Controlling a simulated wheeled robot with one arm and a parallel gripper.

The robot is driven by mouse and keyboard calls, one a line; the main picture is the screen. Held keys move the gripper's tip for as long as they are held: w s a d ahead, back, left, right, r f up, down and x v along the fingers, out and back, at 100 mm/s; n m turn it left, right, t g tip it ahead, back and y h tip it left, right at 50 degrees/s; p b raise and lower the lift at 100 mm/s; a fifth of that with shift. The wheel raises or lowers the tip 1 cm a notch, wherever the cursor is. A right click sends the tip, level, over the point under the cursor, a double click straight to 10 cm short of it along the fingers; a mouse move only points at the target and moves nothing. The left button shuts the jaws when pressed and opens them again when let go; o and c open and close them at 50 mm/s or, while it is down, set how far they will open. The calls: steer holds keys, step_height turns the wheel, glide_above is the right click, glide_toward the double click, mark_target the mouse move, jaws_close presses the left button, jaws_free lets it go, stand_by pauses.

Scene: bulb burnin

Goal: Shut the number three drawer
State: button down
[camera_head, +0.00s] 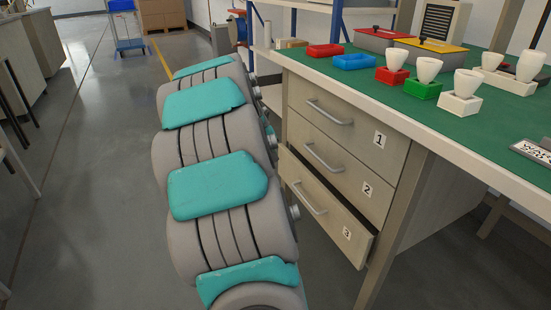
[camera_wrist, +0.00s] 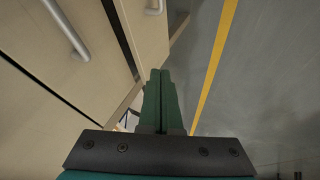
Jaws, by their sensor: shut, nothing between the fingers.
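The number three drawer (camera_head: 331,207) is the lowest of the drawers under the green-topped bench in the head view. It stands partly pulled out, with a dark gap above its front. Its handle (camera_head: 310,199) and label 3 are visible.
Drawer one (camera_head: 336,115) and drawer two (camera_head: 338,168) look closed. Open grey floor (camera_head: 88,180) lies left of my arm. A blue trolley (camera_head: 128,42) stands far back.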

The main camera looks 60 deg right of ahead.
steer(key=w+f+n+g+h+b, duration=0.2)
steer(key=w+f+n+g+h, duration=0.15)
steer(key=w+n, duration=0.45)
steer(key=w+f+n+g+h+b, duration=0.1)
steer(key=w+f+n+g+h, duration=0.3)
steer(key=n, duration=0.7)
steer(key=g+y+b, duration=0.1)
steer(key=y+b, duration=0.1)
glide_toward(290, 152)
steer(key=s+d+f, duration=0.2)
steer(key=d, duration=0.1)
steer(key=shift+d+f, duration=0.2)
steer(key=shift+f, duration=0.2)
steer(key=shift+s+d+y, duration=0.25)
steer(key=shift+d, duration=0.2)
steer(key=shift+s+d+p, duration=0.25)
steer(key=shift+s+d, duration=0.35)
steer(key=shift+d, duration=0.35)
steer(key=shift+s+d+p, duration=0.25)
steer(key=shift+s+d, duration=0.3)
steer(key=shift+d, duration=0.4)
